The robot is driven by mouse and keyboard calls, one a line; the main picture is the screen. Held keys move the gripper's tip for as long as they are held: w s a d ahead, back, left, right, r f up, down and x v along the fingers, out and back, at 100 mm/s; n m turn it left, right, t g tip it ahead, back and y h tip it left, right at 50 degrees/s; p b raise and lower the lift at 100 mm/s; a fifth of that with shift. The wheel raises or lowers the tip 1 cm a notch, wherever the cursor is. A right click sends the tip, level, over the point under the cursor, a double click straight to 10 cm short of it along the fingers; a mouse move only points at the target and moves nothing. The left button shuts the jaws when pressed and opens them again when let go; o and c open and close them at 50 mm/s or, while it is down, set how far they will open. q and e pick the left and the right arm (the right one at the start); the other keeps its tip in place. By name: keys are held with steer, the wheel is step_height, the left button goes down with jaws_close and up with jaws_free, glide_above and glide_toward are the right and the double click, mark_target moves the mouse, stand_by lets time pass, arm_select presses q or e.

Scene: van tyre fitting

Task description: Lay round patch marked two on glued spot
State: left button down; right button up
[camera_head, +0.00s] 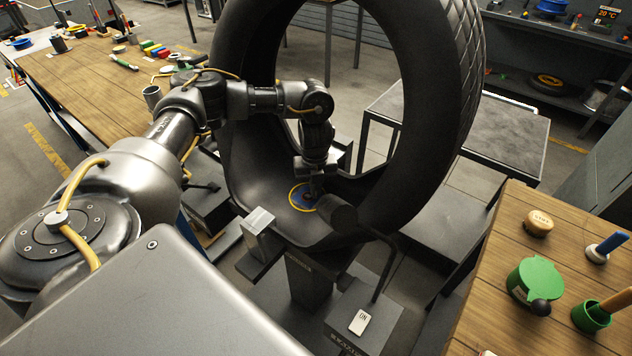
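A large black tyre (447,110) stands upright in the middle, with its inner wall facing me. A round blue disc with a yellow rim (299,200) lies on the inside of the tyre at the bottom. It looks like a round patch, but no number can be read on it. My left gripper (316,190) reaches down inside the tyre, right over the disc's right part. Its fingertips are small and dark, so I cannot tell whether they touch or hold the disc. Any glued spot under the disc is hidden. My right gripper does not show.
A dark round head on a bent arm (337,211) is close to the right of my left gripper. A box with an ON plate (359,322) stands below. The right bench (485,262) holds a green lidded pot (534,280) and brushes. A left bench (90,95) holds small tools.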

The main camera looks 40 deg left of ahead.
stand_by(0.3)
arm_select(q)
steer(key=c, duration=1.6)
jaws_free()
steer(key=shift+o, duration=0.2)
steer(key=shift+r+p, duration=4.1)
steer(key=shift+r, duration=0.4)
